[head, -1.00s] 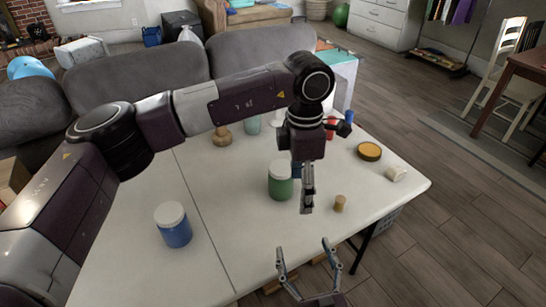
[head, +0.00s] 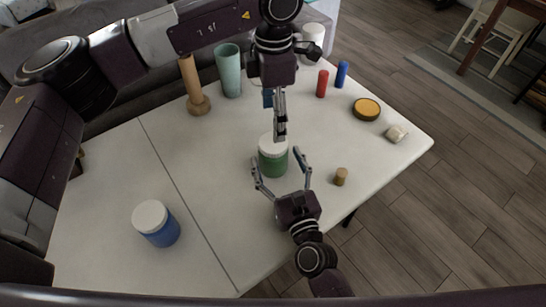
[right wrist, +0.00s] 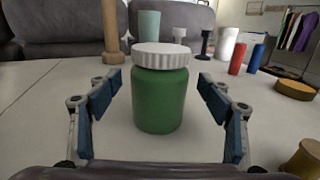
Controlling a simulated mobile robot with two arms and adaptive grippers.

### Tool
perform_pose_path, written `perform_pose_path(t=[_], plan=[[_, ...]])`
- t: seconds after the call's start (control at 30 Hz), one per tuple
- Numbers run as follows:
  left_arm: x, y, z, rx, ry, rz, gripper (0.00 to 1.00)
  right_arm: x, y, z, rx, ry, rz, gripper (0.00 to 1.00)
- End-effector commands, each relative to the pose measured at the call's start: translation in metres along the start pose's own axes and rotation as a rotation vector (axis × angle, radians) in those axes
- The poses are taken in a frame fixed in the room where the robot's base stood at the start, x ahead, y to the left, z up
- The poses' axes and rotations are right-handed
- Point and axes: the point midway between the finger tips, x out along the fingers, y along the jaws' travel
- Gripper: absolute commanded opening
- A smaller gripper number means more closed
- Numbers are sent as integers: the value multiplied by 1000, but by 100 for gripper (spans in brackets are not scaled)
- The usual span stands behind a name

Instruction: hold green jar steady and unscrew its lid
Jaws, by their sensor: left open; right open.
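The green jar (head: 273,161) stands upright on the white table, with its white lid (head: 272,142) on. In the right wrist view the jar (right wrist: 161,96) stands between my fingers, with its ridged lid (right wrist: 160,57) on top. My right gripper (head: 277,156) is open, with one finger on each side of the jar; the right wrist view shows a gap on both sides. My left gripper (head: 280,132) is open and points down at the lid, its fingers partly covering it. Whether it touches the lid I cannot tell.
A blue jar with a white lid (head: 157,224) stands at the front left. A small cork-coloured piece (head: 341,177) is right of the green jar. A wooden object (head: 197,92), a teal cup (head: 229,71) and red (head: 322,84) and blue (head: 342,74) cylinders stand behind.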

Motion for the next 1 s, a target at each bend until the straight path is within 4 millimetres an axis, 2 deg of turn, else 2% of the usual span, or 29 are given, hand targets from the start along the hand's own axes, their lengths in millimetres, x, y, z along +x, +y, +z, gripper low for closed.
perform_pose_path(t=[0.2,0.47,1.0], plan=[[0,0,0,0,0,0,69,15,0,0,0,1,1,72],[0,0,0,0,0,0,69,16,0,0,0,1,1,72],[0,0,0,0,0,0,69,16,0,0,0,1,1,13]])
